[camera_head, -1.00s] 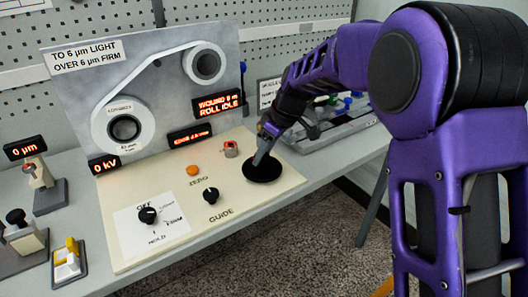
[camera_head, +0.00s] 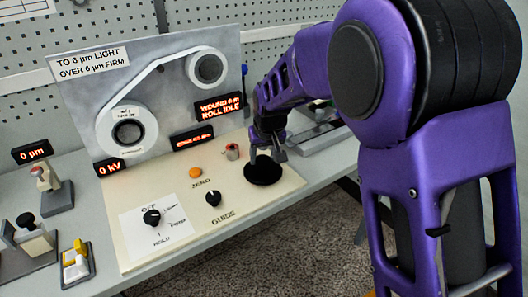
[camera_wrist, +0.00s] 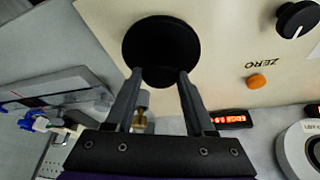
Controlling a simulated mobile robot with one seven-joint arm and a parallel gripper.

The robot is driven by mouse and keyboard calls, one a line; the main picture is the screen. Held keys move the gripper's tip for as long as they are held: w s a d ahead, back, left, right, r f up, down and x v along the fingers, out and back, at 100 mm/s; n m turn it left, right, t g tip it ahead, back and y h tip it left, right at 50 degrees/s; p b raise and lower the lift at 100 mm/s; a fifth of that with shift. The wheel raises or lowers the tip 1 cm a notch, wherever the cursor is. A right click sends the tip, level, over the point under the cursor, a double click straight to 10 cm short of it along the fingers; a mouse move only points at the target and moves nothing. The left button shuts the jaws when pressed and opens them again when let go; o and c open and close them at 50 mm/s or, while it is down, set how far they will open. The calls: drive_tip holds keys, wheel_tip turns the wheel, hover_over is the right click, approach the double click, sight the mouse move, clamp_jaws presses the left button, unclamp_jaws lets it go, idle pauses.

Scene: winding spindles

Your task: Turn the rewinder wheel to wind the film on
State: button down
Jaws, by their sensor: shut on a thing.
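The rewinder wheel is a round black disc (camera_head: 263,173) at the right end of the cream panel. It also fills the top middle of the wrist view (camera_wrist: 161,38). My gripper (camera_head: 267,155) reaches down to the wheel from behind. In the wrist view my gripper (camera_wrist: 158,74) has its two fingertips against the near side of the black wheel, shut on a dark part of it. The exact contact is hard to make out. The film (camera_head: 165,65) runs as a white band from the lower left roll (camera_head: 108,130) to the upper right roll (camera_head: 190,67).
A lit sign (camera_head: 218,107) reads wound, a small number of metres, and roll idle. A black guide knob (camera_head: 213,198), an orange zero button (camera_head: 195,172) and a mode knob (camera_head: 151,217) stand left of the wheel. Small stands (camera_head: 75,263) line the left.

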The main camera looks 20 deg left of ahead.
drive_tip(key=m, duration=0.1)
drive_tip(key=m+h+p, duration=0.1)
drive_tip(key=m, duration=0.1)
drive_tip(key=m+h, duration=0.1)
drive_tip(key=m, duration=0.1)
drive_tip(key=shift+a+r+t, duration=0.1)
drive_tip(key=shift+a+t, duration=0.15)
drive_tip(key=shift+t, duration=0.05)
drive_tip(key=m+h, duration=0.1)
drive_tip(key=m, duration=0.1)
drive_tip(key=m+p, duration=0.1)
drive_tip(key=m, duration=0.2)
drive_tip(key=shift+a+h, duration=0.1)
drive_tip(key=shift+h, duration=0.3)
drive_tip(key=shift+m+p, duration=0.3)
drive_tip(key=shift+c, duration=1.3)
unclamp_jaws()
drive_tip(key=p+v, duration=0.1)
drive_tip(key=v, duration=1.6)
drive_tip(key=shift+w+r, duration=0.2)
drive_tip(key=shift+a, duration=0.15)
